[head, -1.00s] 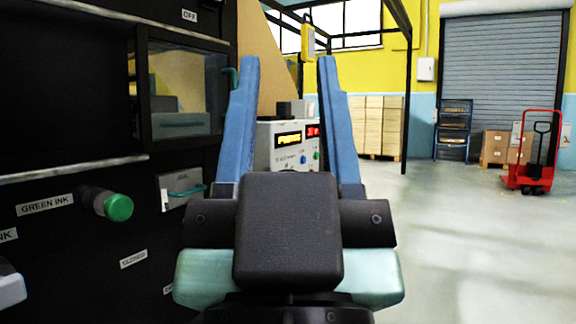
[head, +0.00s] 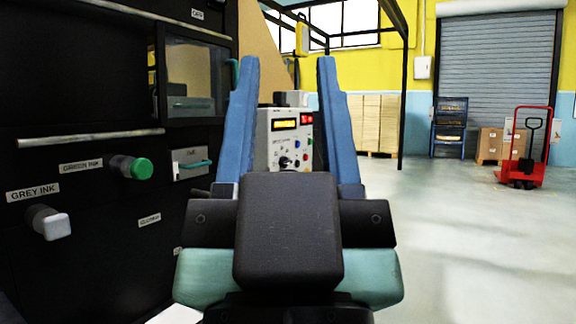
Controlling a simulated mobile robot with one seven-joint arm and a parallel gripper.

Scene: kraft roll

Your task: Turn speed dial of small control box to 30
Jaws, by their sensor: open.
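The small control box (head: 274,148) is light grey and stands ahead of me, seen between the fingers of my gripper. The gripper body hides the lower part of the box.
A black machine fills the left, with a green knob (head: 137,168) labelled GREEN INK and a grey knob (head: 52,225) labelled GREY INK sticking out. A teal handle (head: 195,164) also juts out. Open floor (head: 450,230) lies to the right. A red pallet truck (head: 525,172) stands far back.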

